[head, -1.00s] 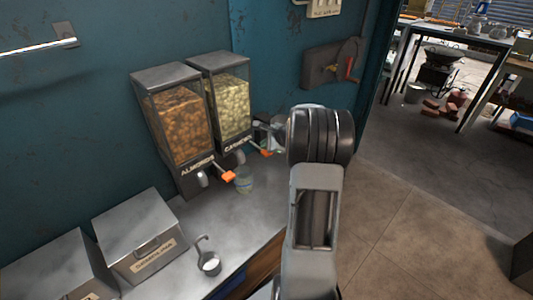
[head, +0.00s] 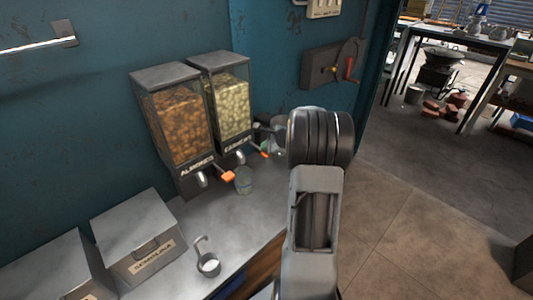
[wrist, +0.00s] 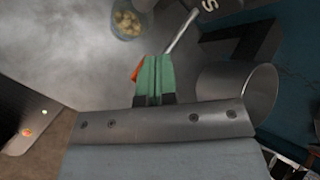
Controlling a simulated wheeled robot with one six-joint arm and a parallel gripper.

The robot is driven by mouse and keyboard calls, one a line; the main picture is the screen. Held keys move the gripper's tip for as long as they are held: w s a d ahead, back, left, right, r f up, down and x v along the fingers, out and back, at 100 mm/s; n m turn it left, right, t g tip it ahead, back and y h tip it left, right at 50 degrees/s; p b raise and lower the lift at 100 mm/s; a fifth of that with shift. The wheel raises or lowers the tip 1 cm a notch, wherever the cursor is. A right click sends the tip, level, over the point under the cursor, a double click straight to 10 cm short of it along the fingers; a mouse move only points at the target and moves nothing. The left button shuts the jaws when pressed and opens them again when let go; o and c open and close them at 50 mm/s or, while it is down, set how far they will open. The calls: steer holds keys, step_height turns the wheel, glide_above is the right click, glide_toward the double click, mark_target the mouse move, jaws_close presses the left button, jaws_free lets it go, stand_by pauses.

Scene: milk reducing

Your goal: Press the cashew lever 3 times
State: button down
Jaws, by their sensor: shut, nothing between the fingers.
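The cashew dispenser (head: 230,105) stands on the counter against the wall, right of the almond dispenser (head: 180,125). Its lever has an orange tip (head: 264,154). In the wrist view the lever's metal rod (wrist: 182,31) runs down to the orange tip (wrist: 137,71), which is partly hidden behind my gripper's green fingers (wrist: 154,76). The fingers are shut and empty, right at the lever's end; I cannot tell whether they touch it. In the head view my arm hides most of the gripper. A clear cup (head: 244,181) stands below the dispensers, with cashews in it in the wrist view (wrist: 127,22).
A round metal vessel (wrist: 238,88) is close to the right of the fingers in the wrist view. The almond lever's orange tip (head: 228,176) is nearby. A metal scoop (head: 208,263) and a lidded metal box (head: 138,235) are on the counter's left part.

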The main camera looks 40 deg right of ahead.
steer(key=shift+f+b, duration=0.95)
steer(key=shift+f, duration=0.15)
stand_by(0.6)
steer(key=shift+r, duration=0.15)
steer(key=shift+r+p, duration=1.25)
steer(key=shift+r, duration=0.4)
steer(key=shift+r+p, duration=2)
steer(key=shift+r, duration=0.5)
stand_by(0.3)
